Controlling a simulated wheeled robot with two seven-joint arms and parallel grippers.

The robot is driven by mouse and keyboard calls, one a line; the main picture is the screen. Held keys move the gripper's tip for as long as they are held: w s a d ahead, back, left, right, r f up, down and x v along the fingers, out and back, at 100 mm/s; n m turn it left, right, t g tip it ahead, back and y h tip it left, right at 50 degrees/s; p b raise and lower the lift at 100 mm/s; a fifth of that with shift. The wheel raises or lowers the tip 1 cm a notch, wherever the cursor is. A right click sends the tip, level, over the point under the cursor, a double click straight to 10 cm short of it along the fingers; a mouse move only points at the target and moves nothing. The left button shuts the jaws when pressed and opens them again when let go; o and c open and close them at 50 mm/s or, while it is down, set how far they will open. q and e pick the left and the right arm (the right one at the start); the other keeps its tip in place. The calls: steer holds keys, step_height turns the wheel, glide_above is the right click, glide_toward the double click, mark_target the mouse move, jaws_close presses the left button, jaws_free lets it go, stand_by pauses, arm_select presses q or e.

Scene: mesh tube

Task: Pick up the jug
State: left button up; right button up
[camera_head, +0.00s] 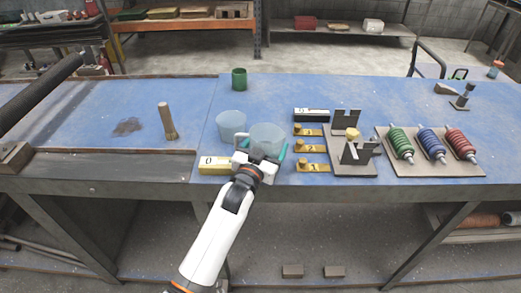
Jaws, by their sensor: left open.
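A clear, pale jug-like vessel (268,136) stands upright near the front edge of the blue workbench (300,92). A second pale translucent vessel (231,123) stands just behind it to the left. My left gripper (262,158) is at the lower front of the nearer vessel. Its teal-tipped fingers are spread, one to either side of the vessel's lower part. I cannot tell whether they touch it. The gripper hides the vessel's base. My right gripper is out of view.
A yellow block marked 0 (217,165) lies left of my gripper. Yellow numbered pieces (309,149) and a dark bracket fixture (355,152) stand right. Further right is a board with coloured coils (433,146). A green cup (239,79) stands behind; a wooden-handled tool (166,118) stands left.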

arm_select(q)
steer(key=c, duration=0.7)
steer(key=shift+c, duration=1.2)
steer(key=shift+r, duration=0.15)
